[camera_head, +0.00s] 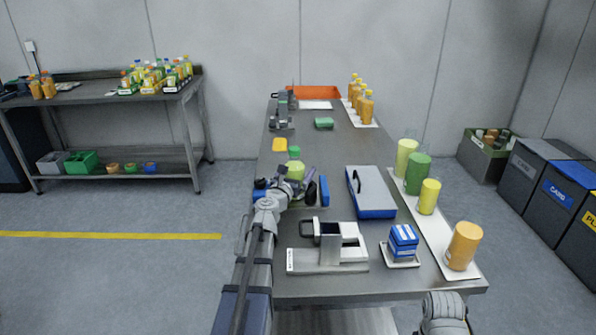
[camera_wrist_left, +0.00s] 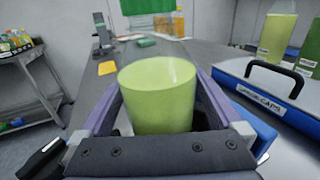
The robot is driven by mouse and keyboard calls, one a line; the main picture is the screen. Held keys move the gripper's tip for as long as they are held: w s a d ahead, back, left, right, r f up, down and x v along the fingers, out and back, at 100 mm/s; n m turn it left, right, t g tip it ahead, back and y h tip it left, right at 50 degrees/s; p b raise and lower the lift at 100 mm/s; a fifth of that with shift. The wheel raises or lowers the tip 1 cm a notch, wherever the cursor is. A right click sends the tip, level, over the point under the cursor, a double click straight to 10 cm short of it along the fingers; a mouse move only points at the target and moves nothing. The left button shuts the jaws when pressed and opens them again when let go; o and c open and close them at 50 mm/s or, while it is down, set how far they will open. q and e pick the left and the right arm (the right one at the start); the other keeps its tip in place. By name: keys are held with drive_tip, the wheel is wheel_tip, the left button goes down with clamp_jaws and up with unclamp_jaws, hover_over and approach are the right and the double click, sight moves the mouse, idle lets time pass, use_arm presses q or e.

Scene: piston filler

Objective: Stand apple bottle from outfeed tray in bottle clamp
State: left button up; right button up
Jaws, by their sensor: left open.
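A yellow-green bottle (camera_head: 295,172), apparently the apple one, shows large between my gripper fingers in the left wrist view (camera_wrist_left: 158,97). My left gripper (camera_head: 297,183) is open, with one purple-grey finger on each side of the bottle. The bottle looks upright; its base is hidden behind the gripper. Blue parts, apparently of the bottle clamp (camera_head: 324,191), lie on both sides of it, and one shows at lower right in the wrist view (camera_wrist_left: 262,138). I cannot tell whether the clamp touches the bottle. My right gripper is out of view; only part of that arm shows.
A long white tray (camera_head: 441,240) on the right holds several coloured containers. A blue-grey caps case (camera_head: 371,190) lies right of the clamp. A grey metal fixture (camera_head: 328,248) and a blue-and-white box (camera_head: 403,240) stand nearer. Orange bottles (camera_head: 367,107) line the far right edge.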

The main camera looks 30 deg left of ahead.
use_arm(q)
drive_tip(key=s, duration=0.4)
drive_tip(key=s+d, duration=0.1)
drive_tip(key=s, duration=0.3)
drive_tip(key=s+d, duration=0.1)
drive_tip(key=s, duration=0.2)
drive_tip(key=shift+s, duration=0.4)
idle(0.9)
